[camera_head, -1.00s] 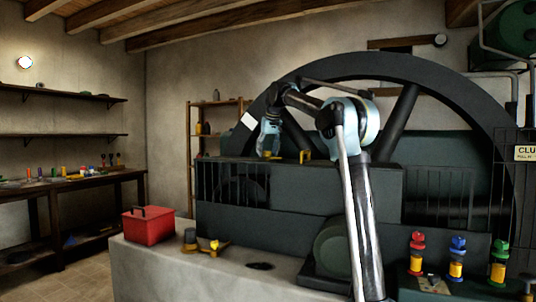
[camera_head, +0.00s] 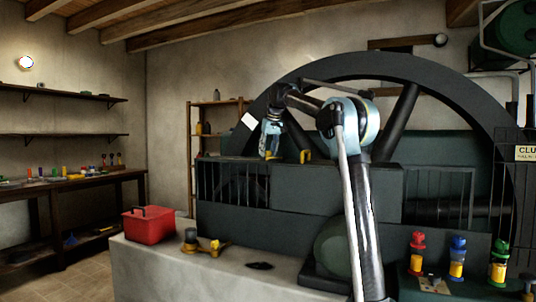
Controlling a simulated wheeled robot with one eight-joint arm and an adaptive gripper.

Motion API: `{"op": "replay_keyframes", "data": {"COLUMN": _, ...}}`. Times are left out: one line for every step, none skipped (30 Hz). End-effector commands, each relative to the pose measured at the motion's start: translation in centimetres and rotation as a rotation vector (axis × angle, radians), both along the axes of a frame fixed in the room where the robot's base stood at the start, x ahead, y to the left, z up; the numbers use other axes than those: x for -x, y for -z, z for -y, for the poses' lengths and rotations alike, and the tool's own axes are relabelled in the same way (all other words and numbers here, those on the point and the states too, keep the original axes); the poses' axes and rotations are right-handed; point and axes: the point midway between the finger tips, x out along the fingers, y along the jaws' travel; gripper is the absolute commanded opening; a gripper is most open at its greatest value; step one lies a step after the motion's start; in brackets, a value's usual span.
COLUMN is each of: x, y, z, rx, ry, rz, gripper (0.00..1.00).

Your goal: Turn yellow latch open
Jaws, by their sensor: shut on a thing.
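My gripper (camera_head: 268,155) points down at the top edge of the dark machine housing, in front of the big wheel. A small yellow part, likely the yellow latch (camera_head: 267,155), shows at its fingertips, and the gripper is shut on it. The fingers hide much of this part, so its turn angle cannot be told. A second yellow piece (camera_head: 305,156), shaped like a bracket, stands on the housing's top edge just right of the gripper, apart from it.
The large dark flywheel (camera_head: 378,66) rises behind the housing (camera_head: 310,187). A red toolbox (camera_head: 148,226) and yellow-and-dark fittings (camera_head: 206,243) stand on the pale plinth (camera_head: 150,268). Red, blue and green knobs (camera_head: 457,258) stand at the lower right. A workbench (camera_head: 80,180) is at left.

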Motion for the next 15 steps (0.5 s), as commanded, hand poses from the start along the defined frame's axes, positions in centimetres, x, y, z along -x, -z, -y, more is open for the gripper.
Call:
{"op": "replay_keyframes", "data": {"x": -0.08, "y": 0.0, "z": 0.13, "rx": 0.0, "ry": -0.019, "rz": 0.0, "gripper": 0.12}}
{"op": "replay_keyframes", "data": {"x": -0.09, "y": 0.0, "z": 0.15, "rx": 0.0, "ry": -0.035, "rz": 0.0, "gripper": 0.12}}
{"op": "replay_keyframes", "data": {"x": -0.11, "y": -0.01, "z": 0.17, "rx": -0.001, "ry": -0.059, "rz": 0.0, "gripper": 0.12}}
{"op": "replay_keyframes", "data": {"x": -0.13, "y": -0.01, "z": 0.21, "rx": 0.0, "ry": -0.079, "rz": 0.001, "gripper": 0.12}}
{"op": "replay_keyframes", "data": {"x": -0.16, "y": -0.01, "z": 0.23, "rx": 0.0, "ry": -0.101, "rz": 0.001, "gripper": 0.12}}
{"op": "replay_keyframes", "data": {"x": -0.18, "y": -0.01, "z": 0.22, "rx": -0.001, "ry": -0.132, "rz": 0.001, "gripper": 0.12}}
{"op": "replay_keyframes", "data": {"x": -0.2, "y": -0.01, "z": 0.24, "rx": 0.0, "ry": -0.157, "rz": 0.002, "gripper": 0.12}}
{"op": "replay_keyframes", "data": {"x": -0.22, "y": -0.01, "z": 0.24, "rx": 0.0, "ry": -0.184, "rz": 0.001, "gripper": 0.12}}
{"op": "replay_keyframes", "data": {"x": -0.24, "y": -0.01, "z": 0.25, "rx": -0.001, "ry": -0.22, "rz": 0.001, "gripper": 0.12}}
{"op": "replay_keyframes", "data": {"x": -0.26, "y": -0.01, "z": 0.28, "rx": 0.0, "ry": -0.248, "rz": 0.001, "gripper": 0.12}}
{"op": "replay_keyframes", "data": {"x": -0.28, "y": 0.0, "z": 0.29, "rx": -0.001, "ry": -0.276, "rz": 0.001, "gripper": 0.12}}
{"op": "replay_keyframes", "data": {"x": -0.32, "y": 0.0, "z": 0.34, "rx": 0.0, "ry": -0.313, "rz": 0.001, "gripper": 0.12}}
{"op": "replay_keyframes", "data": {"x": -0.33, "y": -0.01, "z": 0.35, "rx": -0.002, "ry": -0.342, "rz": 0.002, "gripper": 0.12}}
{"op": "replay_keyframes", "data": {"x": -0.33, "y": -0.01, "z": 0.35, "rx": -0.001, "ry": -0.371, "rz": 0.002, "gripper": 0.12}}
{"op": "replay_keyframes", "data": {"x": -0.32, "y": 0.0, "z": 0.35, "rx": -0.001, "ry": -0.409, "rz": 0.001, "gripper": 0.12}}
